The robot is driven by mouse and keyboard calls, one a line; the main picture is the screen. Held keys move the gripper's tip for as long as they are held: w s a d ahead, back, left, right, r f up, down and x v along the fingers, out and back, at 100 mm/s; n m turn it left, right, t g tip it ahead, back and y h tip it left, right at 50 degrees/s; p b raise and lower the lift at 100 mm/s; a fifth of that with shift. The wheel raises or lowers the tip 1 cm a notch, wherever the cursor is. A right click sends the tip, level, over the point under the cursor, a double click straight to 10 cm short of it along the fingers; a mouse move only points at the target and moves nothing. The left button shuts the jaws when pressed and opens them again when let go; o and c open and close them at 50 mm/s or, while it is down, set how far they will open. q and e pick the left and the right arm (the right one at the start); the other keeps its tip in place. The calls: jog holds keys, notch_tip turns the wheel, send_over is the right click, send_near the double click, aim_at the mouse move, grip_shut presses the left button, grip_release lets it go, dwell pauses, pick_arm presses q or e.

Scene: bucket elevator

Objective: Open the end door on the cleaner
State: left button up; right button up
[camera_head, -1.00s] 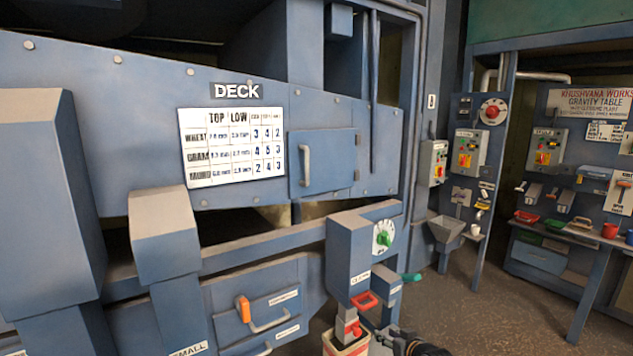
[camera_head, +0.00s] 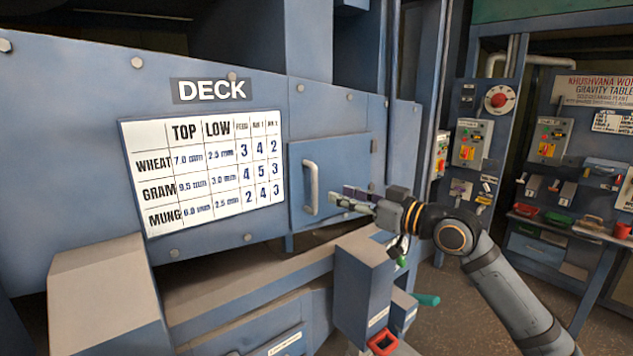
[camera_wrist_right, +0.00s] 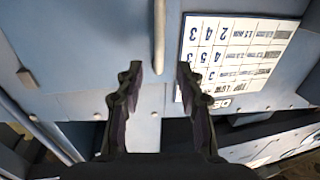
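The end door (camera_head: 345,165) is a blue panel on the right end of the cleaner, and it sits closed. Its pale vertical bar handle (camera_head: 311,188) is near the door's left edge. My right gripper (camera_head: 342,200) is in front of the door, just right of the handle in the head view. In the right wrist view its fingers (camera_wrist_right: 160,72) are apart and empty, with the handle (camera_wrist_right: 158,35) lined up between and beyond the tips. Contact with the handle cannot be made out. My left gripper is not in view.
A white deck settings chart (camera_head: 205,170) is left of the door. Wall switch panels (camera_head: 472,145) and a bench (camera_head: 545,255) are to the right. Open floor lies between.

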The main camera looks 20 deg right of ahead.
jog(key=p, duration=0.3)
send_over(314, 207)
jog(key=s+d, duration=0.2)
jog(key=shift+p+x, duration=0.85)
jog(key=shift+x, duration=0.35)
jog(key=shift+w+a+f, duration=0.2)
jog(key=shift+w+a, duration=0.05)
jog(key=shift+w, duration=0.05)
jog(key=shift+d, duration=0.1)
jog(key=shift+c, duration=0.7)
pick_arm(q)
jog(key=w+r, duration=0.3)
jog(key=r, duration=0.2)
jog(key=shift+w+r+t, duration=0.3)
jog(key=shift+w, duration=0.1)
pick_arm(e)
grip_shut()
